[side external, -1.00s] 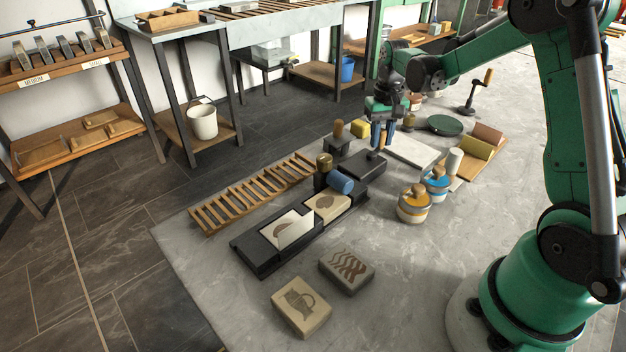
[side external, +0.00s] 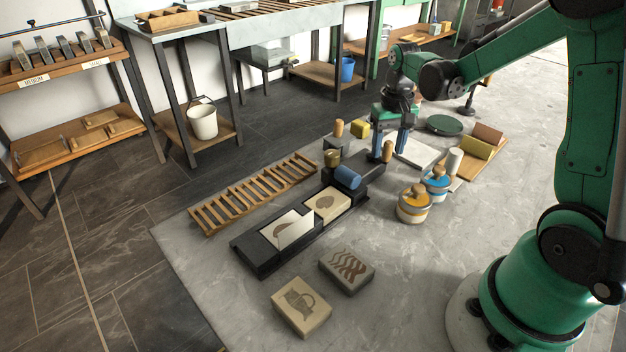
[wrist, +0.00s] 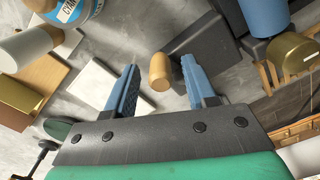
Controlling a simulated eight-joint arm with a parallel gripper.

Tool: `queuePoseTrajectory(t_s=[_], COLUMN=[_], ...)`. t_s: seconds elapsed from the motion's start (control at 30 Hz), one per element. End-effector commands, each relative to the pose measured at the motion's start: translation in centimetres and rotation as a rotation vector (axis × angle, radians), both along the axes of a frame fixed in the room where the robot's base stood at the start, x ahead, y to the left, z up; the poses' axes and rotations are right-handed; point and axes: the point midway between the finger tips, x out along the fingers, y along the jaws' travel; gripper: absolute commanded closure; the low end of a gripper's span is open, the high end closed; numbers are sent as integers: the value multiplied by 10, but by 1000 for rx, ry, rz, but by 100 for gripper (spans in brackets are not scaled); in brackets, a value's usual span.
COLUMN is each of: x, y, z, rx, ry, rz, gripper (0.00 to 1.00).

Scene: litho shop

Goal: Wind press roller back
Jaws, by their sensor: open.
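The press (side external: 262,252) is a long black bed lying diagonally in the side view, with two pale printed slabs on it. Its blue roller (side external: 347,177) lies across the bed past the second slab, and also shows at the upper right of the wrist view (wrist: 265,18). A wooden peg-like handle (side external: 388,151) stands at the press's far right end. My gripper (side external: 388,146) is open there, its blue fingers pointing down. In the wrist view the peg (wrist: 159,73) shows between the two spread fingertips; contact cannot be told.
A wooden slatted rack (side external: 250,194) lies left of the press. Ink tins (side external: 414,207) and a white slab (side external: 417,152) are to the right. Two carved blocks (side external: 346,270) lie in front.

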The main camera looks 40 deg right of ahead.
Motion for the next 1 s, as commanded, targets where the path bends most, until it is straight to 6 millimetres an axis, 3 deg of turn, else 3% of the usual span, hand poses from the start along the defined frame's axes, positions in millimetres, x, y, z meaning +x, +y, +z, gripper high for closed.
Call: queuePoseTrajectory(t_s=[0.63,1.0], x=[0,0], y=[0,0], z=[57,63], rx=[0,0], ry=[0,0], rz=[0,0], gripper=[50,50])
